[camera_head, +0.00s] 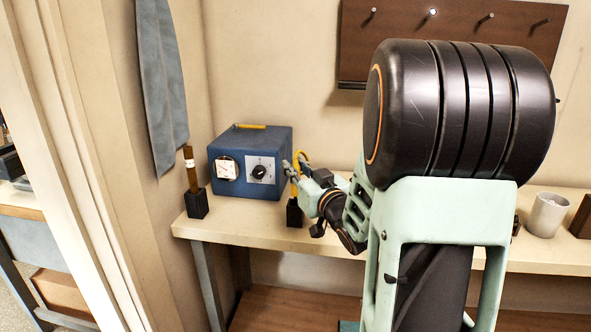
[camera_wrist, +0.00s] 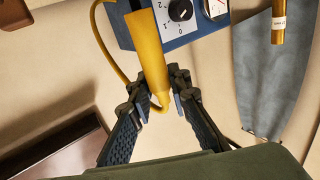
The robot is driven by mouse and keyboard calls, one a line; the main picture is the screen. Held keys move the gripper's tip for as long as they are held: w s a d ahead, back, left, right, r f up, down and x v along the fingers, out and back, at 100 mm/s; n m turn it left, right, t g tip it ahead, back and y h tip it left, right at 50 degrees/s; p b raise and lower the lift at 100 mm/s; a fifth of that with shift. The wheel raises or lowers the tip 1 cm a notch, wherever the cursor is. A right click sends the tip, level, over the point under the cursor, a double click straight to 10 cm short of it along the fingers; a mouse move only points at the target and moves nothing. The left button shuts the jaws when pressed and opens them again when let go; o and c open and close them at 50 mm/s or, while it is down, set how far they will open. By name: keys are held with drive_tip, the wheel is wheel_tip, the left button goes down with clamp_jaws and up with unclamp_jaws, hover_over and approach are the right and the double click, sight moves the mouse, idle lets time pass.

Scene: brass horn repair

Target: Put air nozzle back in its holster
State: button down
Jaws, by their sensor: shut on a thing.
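The yellow air nozzle (camera_wrist: 152,62) has a thin yellow hose (camera_wrist: 106,45) looping beside it in the wrist view. My gripper (camera_wrist: 157,100) is shut on the nozzle, one finger on each side of its tapered end. In the head view my gripper (camera_head: 292,168) is above a small black block (camera_head: 294,213), which looks like the holster, on the bench. A bit of yellow shows just above the block's top. I cannot tell whether the nozzle is inside the block or above it.
A blue box (camera_head: 222,186) with a gauge and dial stands behind left of my gripper. Left of it, another black holder (camera_head: 196,204) carries an amber, labelled stick (camera_head: 191,170). A grey cloth (camera_head: 160,90) hangs behind. A white mug (camera_head: 547,214) stands at the right.

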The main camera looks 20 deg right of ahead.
sight(296, 194)
drive_tip(key=shift+f, duration=0.15)
drive_tip(key=shift+f+b, duration=0.3)
drive_tip(key=shift+b, duration=0.15)
drive_tip(key=shift+f+b, duration=2.6)
drive_tip(key=c, duration=1.7)
unclamp_jaws()
drive_tip(key=shift+r, duration=0.1)
drive_tip(key=shift+c, duration=0.2)
drive_tip(key=shift+s, duration=0.1)
drive_tip(key=s, duration=0.7)
drive_tip(key=shift+s, duration=0.2)
